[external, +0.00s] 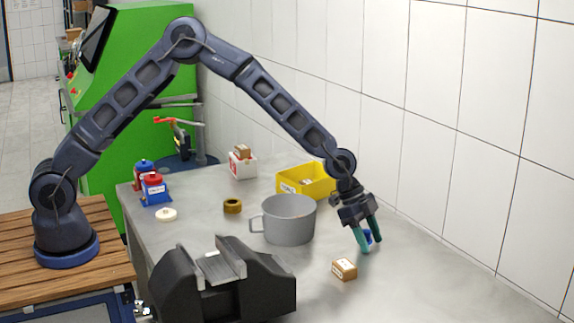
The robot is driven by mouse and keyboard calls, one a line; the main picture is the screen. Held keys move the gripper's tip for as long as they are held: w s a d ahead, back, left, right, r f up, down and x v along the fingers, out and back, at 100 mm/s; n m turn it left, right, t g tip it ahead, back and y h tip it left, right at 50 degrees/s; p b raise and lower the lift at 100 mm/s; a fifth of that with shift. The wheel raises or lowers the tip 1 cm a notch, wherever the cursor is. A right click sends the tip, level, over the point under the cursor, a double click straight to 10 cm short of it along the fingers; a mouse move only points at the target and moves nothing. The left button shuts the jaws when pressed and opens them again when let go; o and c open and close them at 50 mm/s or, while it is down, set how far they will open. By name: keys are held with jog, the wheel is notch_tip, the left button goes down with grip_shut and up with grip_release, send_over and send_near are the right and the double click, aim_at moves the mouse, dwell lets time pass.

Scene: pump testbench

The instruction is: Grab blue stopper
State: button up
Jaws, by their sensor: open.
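A small blue object, likely the blue stopper (368,236), shows between the fingers of my gripper (369,248), on the right part of the grey table. My gripper points down with its two teal fingers apart, one on the left and one on the right of the blue object. The fingers partly hide it. I cannot tell whether they touch it.
A small brown box (344,269) lies just in front of my gripper. A grey pot (289,220) and a yellow bin (306,181) stand to its left. A dark vise (225,283) fills the front. The tiled wall (440,130) rises behind. The table's right part is clear.

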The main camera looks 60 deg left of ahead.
jog(key=shift+c, duration=0.2)
jog(key=c, duration=0.8)
